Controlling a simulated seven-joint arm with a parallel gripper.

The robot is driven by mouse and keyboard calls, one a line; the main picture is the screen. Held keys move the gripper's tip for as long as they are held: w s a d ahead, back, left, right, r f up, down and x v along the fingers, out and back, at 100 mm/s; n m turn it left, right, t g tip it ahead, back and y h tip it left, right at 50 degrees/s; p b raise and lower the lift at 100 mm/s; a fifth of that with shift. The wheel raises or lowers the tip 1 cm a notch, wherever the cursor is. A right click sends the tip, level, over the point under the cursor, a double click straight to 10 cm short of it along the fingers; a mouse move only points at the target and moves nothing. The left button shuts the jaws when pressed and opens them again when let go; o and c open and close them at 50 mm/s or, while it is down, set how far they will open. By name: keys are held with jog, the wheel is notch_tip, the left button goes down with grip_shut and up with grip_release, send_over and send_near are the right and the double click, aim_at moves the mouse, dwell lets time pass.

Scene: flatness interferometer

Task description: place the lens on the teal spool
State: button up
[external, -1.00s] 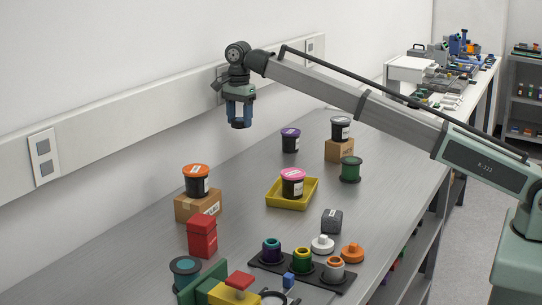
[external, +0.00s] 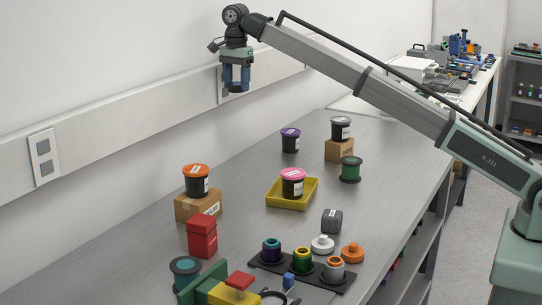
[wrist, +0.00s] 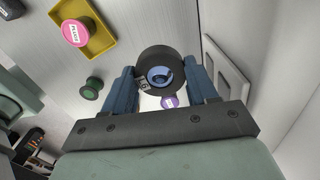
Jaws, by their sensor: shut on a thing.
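My gripper (external: 236,84) is shut on the lens (external: 236,88), high above the far left side of the bench. In the wrist view the lens (wrist: 159,73) is a thick dark ring with bluish glass in its middle and a small label, held between the two blue fingers (wrist: 162,84). A round piece with a teal top and dark rim (external: 185,266), which looks like the teal spool, sits at the near left of the bench, beside the green block. My gripper is far from it. It does not show in the wrist view.

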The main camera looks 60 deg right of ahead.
jog(key=s+a+f+n, duration=0.2)
jog(key=s+a, duration=0.2)
jog(key=a, duration=0.9)
jog(key=s+a+f+n, duration=0.1)
jog(key=s+a, duration=0.3)
jog(key=a, duration=1)
jog(key=n, duration=0.5)
send_over(185, 264)
jog(key=shift+f, duration=4.5)
jog(key=shift+s+f, duration=0.1)
jog(key=shift+f, duration=4.45)
jog(key=shift+f, duration=0.15)
jog(key=o, duration=1.1)
notch_tip(185, 264, up, 12)
jog(key=shift+r, duration=0.15)
